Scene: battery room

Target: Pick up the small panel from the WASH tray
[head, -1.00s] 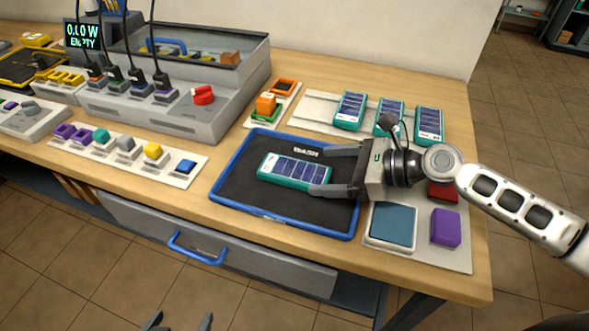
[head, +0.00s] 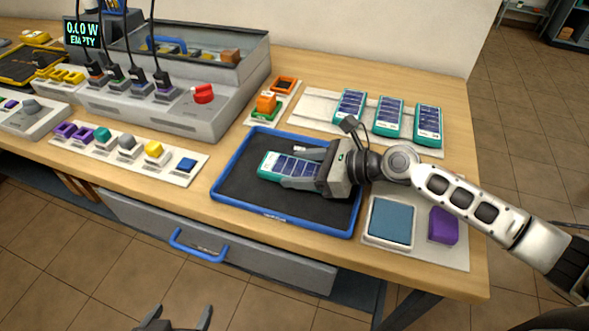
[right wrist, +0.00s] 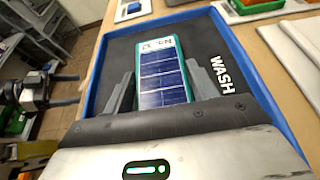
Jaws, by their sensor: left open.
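The small panel (head: 283,164), blue cells in a teal frame, lies flat in the blue-rimmed WASH tray (head: 285,214). It also shows in the right wrist view (right wrist: 163,78), its near end hidden by my gripper. My right gripper (head: 303,167) is low over the tray with one finger along each long side of the panel. In the right wrist view the right gripper (right wrist: 161,82) looks open, with a narrow gap beside the panel. My left gripper (head: 180,318) is open and empty at the bottom of the head view, in front of the bench.
Several similar panels (head: 388,117) lie on a pale mat behind the tray. A blue pad (head: 391,221) and a purple block (head: 443,225) are right of the tray. A grey cabled station (head: 170,110) stands to the left, with a strip of coloured pieces (head: 126,144) before it.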

